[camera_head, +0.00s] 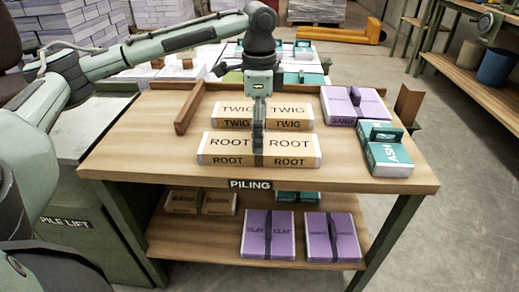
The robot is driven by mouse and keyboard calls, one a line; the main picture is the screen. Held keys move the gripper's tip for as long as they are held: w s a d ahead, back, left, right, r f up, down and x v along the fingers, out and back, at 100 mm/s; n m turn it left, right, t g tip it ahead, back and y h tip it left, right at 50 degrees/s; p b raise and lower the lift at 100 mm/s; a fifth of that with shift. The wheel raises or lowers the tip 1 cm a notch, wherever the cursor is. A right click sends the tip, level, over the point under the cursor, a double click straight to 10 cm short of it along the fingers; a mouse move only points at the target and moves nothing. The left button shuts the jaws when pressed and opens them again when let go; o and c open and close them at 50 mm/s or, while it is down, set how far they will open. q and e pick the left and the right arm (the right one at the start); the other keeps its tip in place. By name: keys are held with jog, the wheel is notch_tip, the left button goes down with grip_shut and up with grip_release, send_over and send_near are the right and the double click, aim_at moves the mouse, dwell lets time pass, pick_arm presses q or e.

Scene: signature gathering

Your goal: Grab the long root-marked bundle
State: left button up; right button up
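The long bundle marked ROOT (227,143) lies across the front middle of the table, tan with a dark band around its middle. My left arm comes in from the left, and my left gripper (259,128) points straight down at the middle of this bundle. Its fingers are seen edge-on and blend with the dark band, so I cannot tell whether they are open or shut, or touching the bundle. A similar bundle marked TWIG (236,109) lies just behind, its middle partly hidden by my gripper. My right gripper is not in view.
The wooden table (130,150) has a PILING label on its front edge. A purple SAND bundle (340,104) and a teal ASH bundle (388,158) lie at right. A wooden strip (190,107) stands at left. The lower shelf (190,240) holds several bundles.

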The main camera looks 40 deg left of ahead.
pick_arm(q)
jog(key=shift+f, duration=0.25)
jog(key=shift+w+r, duration=0.1)
jog(key=c, duration=1.6)
